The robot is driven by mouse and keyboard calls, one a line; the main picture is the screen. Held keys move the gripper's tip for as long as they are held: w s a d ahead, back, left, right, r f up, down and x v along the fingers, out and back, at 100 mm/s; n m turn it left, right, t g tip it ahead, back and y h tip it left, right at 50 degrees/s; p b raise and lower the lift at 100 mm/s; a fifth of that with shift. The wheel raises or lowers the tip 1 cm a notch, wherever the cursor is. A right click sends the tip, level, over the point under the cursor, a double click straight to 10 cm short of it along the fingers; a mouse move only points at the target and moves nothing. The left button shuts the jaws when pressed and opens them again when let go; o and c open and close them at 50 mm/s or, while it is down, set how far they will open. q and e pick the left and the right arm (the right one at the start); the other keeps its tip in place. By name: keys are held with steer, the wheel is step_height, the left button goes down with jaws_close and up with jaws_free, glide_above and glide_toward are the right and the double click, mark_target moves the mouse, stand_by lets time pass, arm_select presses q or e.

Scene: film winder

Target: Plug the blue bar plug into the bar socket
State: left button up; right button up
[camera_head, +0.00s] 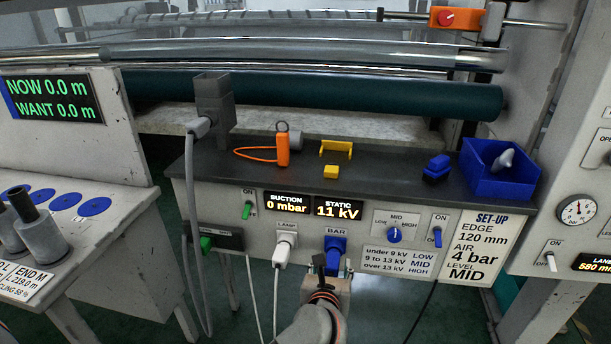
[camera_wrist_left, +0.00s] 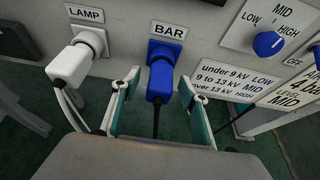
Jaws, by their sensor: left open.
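The blue bar plug (camera_head: 335,262) is at the blue bar socket (camera_head: 336,242) under the BAR label on the panel front. In the left wrist view the blue plug (camera_wrist_left: 159,84) meets the socket (camera_wrist_left: 164,50), looks seated, and its dark cable hangs down. My left gripper (camera_head: 333,271) is just in front of and below the socket. In the wrist view its teal-padded fingers (camera_wrist_left: 158,92) are apart, one on each side of the plug, with gaps visible. My right gripper is not in view.
The white lamp plug (camera_head: 283,250) sits close left of the bar socket, its cable hanging down. A green plug (camera_head: 206,243) is further left. The level knob (camera_head: 395,234) and bar switch (camera_head: 437,237) are right. A blue bin (camera_head: 494,181) and small tools lie on the shelf above.

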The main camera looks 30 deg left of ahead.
arm_select(q)
steer(key=s+d+p, duration=0.1)
steer(key=s+d, duration=0.1)
steer(key=s, duration=0.5)
steer(key=a+r+p, duration=0.3)
steer(key=r+p, duration=0.2)
steer(key=r, duration=1.1)
steer(key=a+r+p, duration=0.3)
steer(key=r+p, duration=0.3)
steer(key=r, duration=1)
steer(key=shift+s+a+r+h, duration=0.25)
steer(key=shift+s+a+h, duration=0.05)
steer(key=shift+s, duration=0.05)
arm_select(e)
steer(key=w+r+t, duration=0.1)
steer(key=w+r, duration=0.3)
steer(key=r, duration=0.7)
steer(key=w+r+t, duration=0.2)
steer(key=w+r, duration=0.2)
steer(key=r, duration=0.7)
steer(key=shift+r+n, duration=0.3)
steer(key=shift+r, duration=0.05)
